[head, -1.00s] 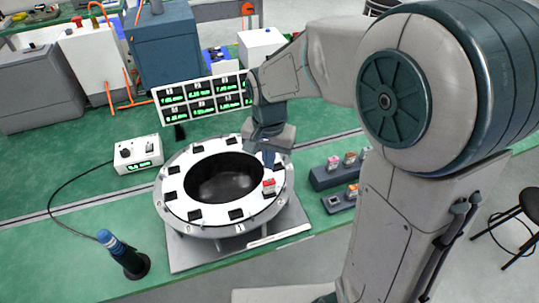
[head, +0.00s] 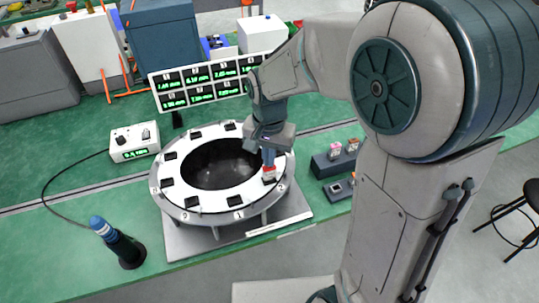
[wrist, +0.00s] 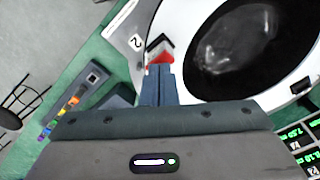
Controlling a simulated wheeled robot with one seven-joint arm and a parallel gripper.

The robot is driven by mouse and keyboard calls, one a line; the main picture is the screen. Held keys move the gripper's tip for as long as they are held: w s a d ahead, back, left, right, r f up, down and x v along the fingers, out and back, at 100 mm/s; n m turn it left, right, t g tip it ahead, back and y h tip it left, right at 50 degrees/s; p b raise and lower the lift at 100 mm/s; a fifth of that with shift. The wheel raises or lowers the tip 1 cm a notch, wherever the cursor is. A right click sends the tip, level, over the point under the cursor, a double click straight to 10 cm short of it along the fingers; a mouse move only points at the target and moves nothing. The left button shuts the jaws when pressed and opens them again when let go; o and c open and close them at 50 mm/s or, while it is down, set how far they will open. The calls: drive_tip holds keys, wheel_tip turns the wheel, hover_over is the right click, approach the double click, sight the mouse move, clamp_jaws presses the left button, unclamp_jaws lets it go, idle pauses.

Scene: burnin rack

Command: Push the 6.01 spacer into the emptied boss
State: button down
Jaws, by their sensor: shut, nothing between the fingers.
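The white ring fixture (head: 222,205) has dark bosses spaced around a black central opening. A red-topped spacer (head: 269,174) sits at a boss on the ring's right side, close to the number 2 mark. It also shows in the wrist view (wrist: 160,50), next to a dark and grey piece. My gripper (head: 268,160) is shut and empty, pointing down with its fingertips at the red spacer. In the wrist view the closed blue fingers (wrist: 160,72) cover part of the red top. I cannot tell whether they touch it, how deep it sits, or read its size.
Dark blocks holding small coloured pieces (head: 335,160) stand right of the ring. A display panel (head: 200,85) with green readouts stands behind it. A white control box (head: 134,142) and a dark blue-topped tool (head: 118,243) are at the left.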

drive_tip(key=shift+f+b, duration=0.3)
drive_tip(key=shift+f, duration=0.1)
drive_tip(key=shift+r, duration=0.1)
drive_tip(key=shift+r+p, duration=1.3)
drive_tip(key=shift+r, duration=0.25)
wheel_tip(320, 180, up, 14)
drive_tip(key=f+b, duration=0.1)
drive_tip(key=b, duration=0.1)
drive_tip(key=s+d+f+n+t, duration=0.1)
drive_tip(key=s+d+f+n, duration=0.1)
drive_tip(key=s+d, duration=0.4)
drive_tip(key=s+d+f+n+t, duration=0.2)
drive_tip(key=s+d+f, duration=0.2)
drive_tip(key=s+d, duration=0.2)
drive_tip(key=shift+s+f+t, duration=0.25)
drive_tip(key=shift+s+t, duration=0.05)
drive_tip(key=shift+s, duration=0.05)
